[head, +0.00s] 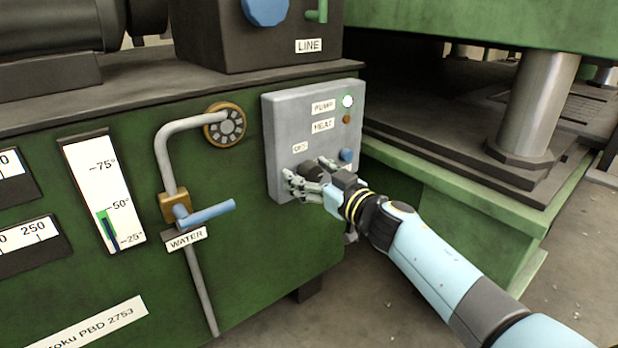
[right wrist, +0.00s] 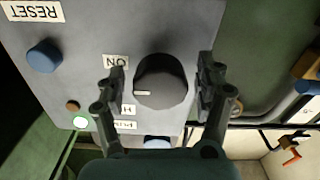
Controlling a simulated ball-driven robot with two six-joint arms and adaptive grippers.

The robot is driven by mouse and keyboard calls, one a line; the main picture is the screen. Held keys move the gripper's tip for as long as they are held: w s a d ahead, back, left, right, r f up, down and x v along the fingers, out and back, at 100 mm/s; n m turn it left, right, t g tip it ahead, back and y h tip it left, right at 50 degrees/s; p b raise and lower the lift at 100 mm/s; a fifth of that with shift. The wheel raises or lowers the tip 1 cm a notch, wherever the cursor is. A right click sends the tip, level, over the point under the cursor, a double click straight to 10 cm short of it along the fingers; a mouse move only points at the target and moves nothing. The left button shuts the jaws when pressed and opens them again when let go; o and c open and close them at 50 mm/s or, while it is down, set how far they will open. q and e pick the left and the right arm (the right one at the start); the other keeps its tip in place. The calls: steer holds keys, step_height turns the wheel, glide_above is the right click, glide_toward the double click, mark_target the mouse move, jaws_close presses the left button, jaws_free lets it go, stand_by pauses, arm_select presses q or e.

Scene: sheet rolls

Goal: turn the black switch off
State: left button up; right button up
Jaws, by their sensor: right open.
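The black switch (right wrist: 165,82) is a round knob on a grey control panel (head: 283,122). A white mark on the knob points left in the right wrist view. In the head view the knob (head: 309,171) is partly hidden by my gripper. My right gripper (head: 314,177) is open at the panel. In the right wrist view its fingers (right wrist: 161,72) stand on either side of the knob, with small gaps showing. A small label (right wrist: 116,61) sits beside the knob. My left gripper is not in view.
The panel also carries a blue button (right wrist: 44,56), a lit indicator (head: 347,101), a small brown indicator (head: 346,119) and PUMP and HEAT labels. A grey pipe with a blue WATER lever (head: 208,212) is left of the panel. A green press base (head: 470,190) stands to the right.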

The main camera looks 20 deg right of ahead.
steer(key=shift+w, duration=0.1)
steer(key=c, duration=1.2)
